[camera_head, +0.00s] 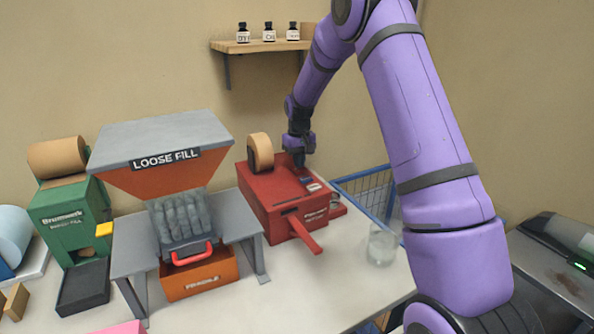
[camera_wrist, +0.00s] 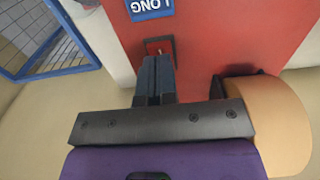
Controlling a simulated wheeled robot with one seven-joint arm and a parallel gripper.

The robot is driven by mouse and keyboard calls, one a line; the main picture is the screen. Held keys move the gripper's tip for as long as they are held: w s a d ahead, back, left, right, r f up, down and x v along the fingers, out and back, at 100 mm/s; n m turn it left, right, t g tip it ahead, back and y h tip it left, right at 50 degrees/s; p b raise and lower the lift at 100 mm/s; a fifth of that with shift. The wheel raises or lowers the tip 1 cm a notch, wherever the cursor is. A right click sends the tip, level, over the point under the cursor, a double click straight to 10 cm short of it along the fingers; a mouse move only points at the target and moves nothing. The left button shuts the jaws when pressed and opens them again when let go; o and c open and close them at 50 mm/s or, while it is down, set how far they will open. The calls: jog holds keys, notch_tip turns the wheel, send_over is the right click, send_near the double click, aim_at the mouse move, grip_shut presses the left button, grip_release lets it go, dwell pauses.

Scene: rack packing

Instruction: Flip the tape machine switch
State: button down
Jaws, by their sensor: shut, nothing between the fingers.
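The tape machine (camera_head: 280,200) is a red box on the table in the head view, with a tan tape roll (camera_head: 261,152) on its back and a red lever sticking out in front. My gripper (camera_head: 299,158) is over the machine's back top, beside the roll. In the wrist view my gripper (camera_wrist: 156,62) is shut and empty. Its tips are right at a small dark switch plate (camera_wrist: 160,45) on the red top (camera_wrist: 215,35). The fingers partly hide the switch, and I cannot tell its position or whether they touch it. A blue "LONG" label (camera_wrist: 150,8) lies beyond.
The loose fill dispenser (camera_head: 165,150) stands left of the machine, over an orange "FRAGILE" box (camera_head: 200,278). A glass (camera_head: 382,246) stands to the right. A blue wire basket (camera_head: 365,192) is behind it. A shelf (camera_head: 262,46) with small bottles is on the wall.

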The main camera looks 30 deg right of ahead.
aim_at(299, 171)
jog(key=shift+f, duration=1)
dwell(0.7)
jog(key=shift+r, duration=0.1)
jog(key=shift+r, duration=3.4)
